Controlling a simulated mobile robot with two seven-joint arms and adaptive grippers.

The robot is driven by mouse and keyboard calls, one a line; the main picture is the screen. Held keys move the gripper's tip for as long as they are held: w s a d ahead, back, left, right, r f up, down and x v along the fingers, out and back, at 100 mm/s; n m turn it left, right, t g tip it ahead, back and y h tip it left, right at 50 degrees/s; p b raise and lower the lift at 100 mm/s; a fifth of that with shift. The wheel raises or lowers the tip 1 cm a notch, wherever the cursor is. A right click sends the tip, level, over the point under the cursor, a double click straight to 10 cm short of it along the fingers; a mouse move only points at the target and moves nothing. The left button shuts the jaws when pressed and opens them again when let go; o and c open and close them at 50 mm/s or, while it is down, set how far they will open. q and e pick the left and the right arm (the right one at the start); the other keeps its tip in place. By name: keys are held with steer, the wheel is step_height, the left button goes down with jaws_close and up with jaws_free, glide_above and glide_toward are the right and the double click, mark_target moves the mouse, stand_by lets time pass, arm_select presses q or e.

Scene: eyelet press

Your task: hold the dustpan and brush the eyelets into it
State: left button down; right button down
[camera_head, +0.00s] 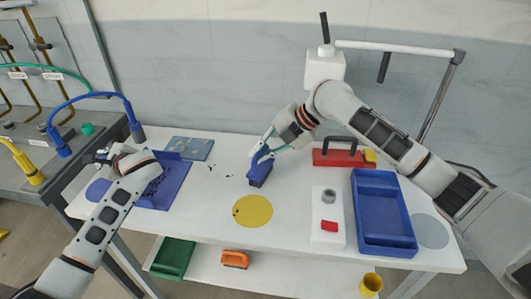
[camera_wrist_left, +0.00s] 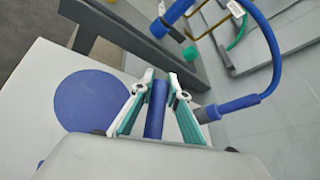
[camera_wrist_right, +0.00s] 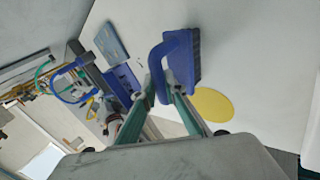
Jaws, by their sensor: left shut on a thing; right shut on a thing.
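The blue dustpan (camera_head: 174,184) lies at the left of the white table, with dark eyelets (camera_head: 152,186) in it. My left gripper (camera_head: 118,158) is shut on its handle, the blue bar in the left wrist view (camera_wrist_left: 156,108). My right gripper (camera_head: 266,150) is shut on the blue brush (camera_head: 260,173) by its looped handle, also in the right wrist view (camera_wrist_right: 186,58). The brush is right of the dustpan, at or just above the tabletop; contact is unclear. A few loose dark eyelets (camera_head: 210,167) lie between brush and dustpan.
A blue-grey plate (camera_head: 192,148) lies behind the dustpan. A yellow disc (camera_head: 253,211) lies in front of the brush.

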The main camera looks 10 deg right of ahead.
steer(key=shift+w+a, duration=0.8)
steer(key=shift+a, duration=2.55)
steer(key=shift+w+a, duration=0.8)
steer(key=shift+a, duration=2.6)
steer(key=shift+w+a, duration=0.8)
steer(key=shift+a, duration=2.55)
steer(key=shift+w+a+r, duration=0.15)
steer(key=shift+w+a, duration=0.05)
steer(key=shift+a, duration=0.45)
steer(key=shift+w+a+r, duration=0.1)
steer(key=shift+w+a, duration=0.05)
steer(key=shift+a, duration=0.55)
steer(key=shift+w+a+r, duration=0.15)
steer(key=shift+w+a, duration=0.05)
steer(key=shift+a, duration=0.45)
step_height(320, 180, up, 6)
